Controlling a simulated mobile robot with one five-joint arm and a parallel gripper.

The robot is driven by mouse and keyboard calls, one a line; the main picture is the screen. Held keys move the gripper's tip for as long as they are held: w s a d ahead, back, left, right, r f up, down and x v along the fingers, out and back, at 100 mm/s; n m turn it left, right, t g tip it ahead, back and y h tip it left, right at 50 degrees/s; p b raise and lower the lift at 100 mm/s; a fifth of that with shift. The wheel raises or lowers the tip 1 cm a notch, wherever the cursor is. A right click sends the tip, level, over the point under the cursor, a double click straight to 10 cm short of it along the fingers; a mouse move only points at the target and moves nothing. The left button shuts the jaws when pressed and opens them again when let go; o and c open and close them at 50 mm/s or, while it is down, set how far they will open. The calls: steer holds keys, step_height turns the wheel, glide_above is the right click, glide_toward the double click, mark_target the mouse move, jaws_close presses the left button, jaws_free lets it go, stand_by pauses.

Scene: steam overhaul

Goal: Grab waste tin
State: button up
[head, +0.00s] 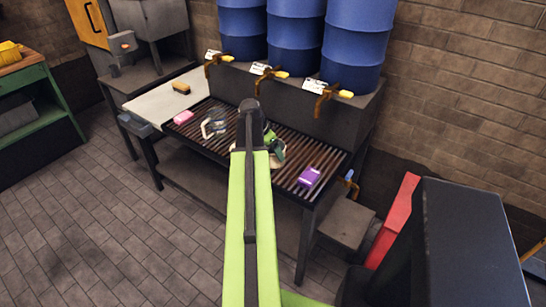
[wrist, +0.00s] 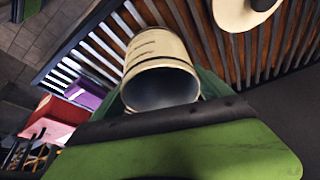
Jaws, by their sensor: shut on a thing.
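A cream tin (wrist: 160,62) with thin dark bands fills the middle of the wrist view, its dark open mouth towards the camera. I take it to be the waste tin; no label is legible. My gripper (wrist: 175,150) is shut on it, with green and dark parts beside and below the tin. In the head view my gripper (head: 271,140) is over the slatted rack (head: 325,161), partly hidden by my arm. A cream patch (head: 278,158) shows beside it; I cannot tell whether it is the tin.
A purple item (head: 309,177), a pink block (head: 184,117) and a clear jug-like thing (head: 213,126) are on the rack. Blue barrels (head: 295,45) with taps stand behind. A cream round thing (wrist: 246,12) lies on the slats. Floor at left is clear.

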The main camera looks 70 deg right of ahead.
steer(key=shift+r+p, duration=0.45)
steer(key=shift+p, duration=0.05)
steer(key=s+a+r+p, duration=0.7)
steer(key=a+r+p, duration=0.1)
steer(key=r+p, duration=0.2)
steer(key=shift+s+a, duration=0.3)
steer(key=shift+s, duration=0.1)
